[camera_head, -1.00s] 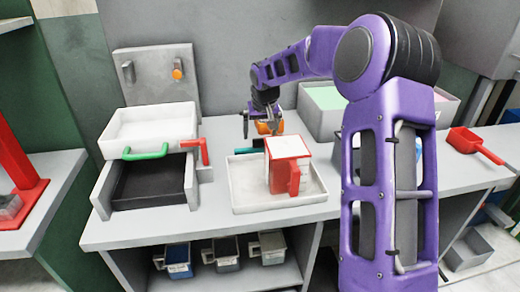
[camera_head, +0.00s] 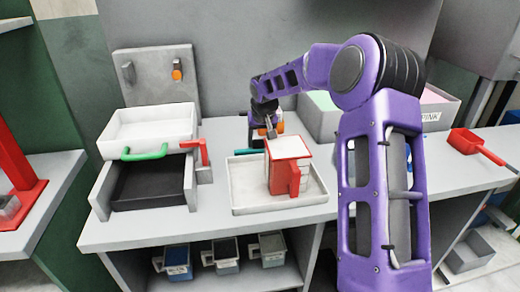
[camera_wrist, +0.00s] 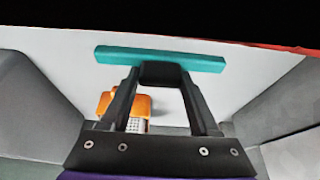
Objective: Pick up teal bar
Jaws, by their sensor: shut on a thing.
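The teal bar (camera_wrist: 205,62) lies crosswise at the tips of my gripper in the wrist view, with both ends sticking out past the fingers. My gripper (camera_wrist: 161,76) is shut on it near its middle. In the head view my gripper (camera_head: 262,132) is low over the back of the bench, behind the white tray (camera_head: 244,194).
An orange device (camera_wrist: 128,103) with a keypad sits beside the fingers in the wrist view. The red-and-white box stands in the white tray. A press with a green handle (camera_head: 145,154) is at the left, and a red scoop (camera_head: 468,141) lies at the right.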

